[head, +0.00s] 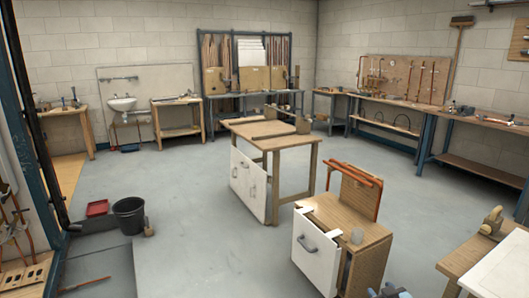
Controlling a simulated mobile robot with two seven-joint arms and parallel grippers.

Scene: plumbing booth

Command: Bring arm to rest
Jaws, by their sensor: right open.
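My right gripper (390,291) shows as a small blue-grey shape at the bottom edge, right of the middle. It is open, and I see nothing held in it. Most of it and its arm are cut off by the frame edge. It is in front of the small wooden cabinet (372,247), just below its lower right side in the picture; I cannot tell the gap. My left gripper is not in view.
The cabinet has a white drawer front (313,256). A wooden worktable (265,140) stands behind it. A bench corner (460,262) is close at the right. A black bucket (130,215) and red tray (97,208) stand left. The grey floor (195,220) between is clear.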

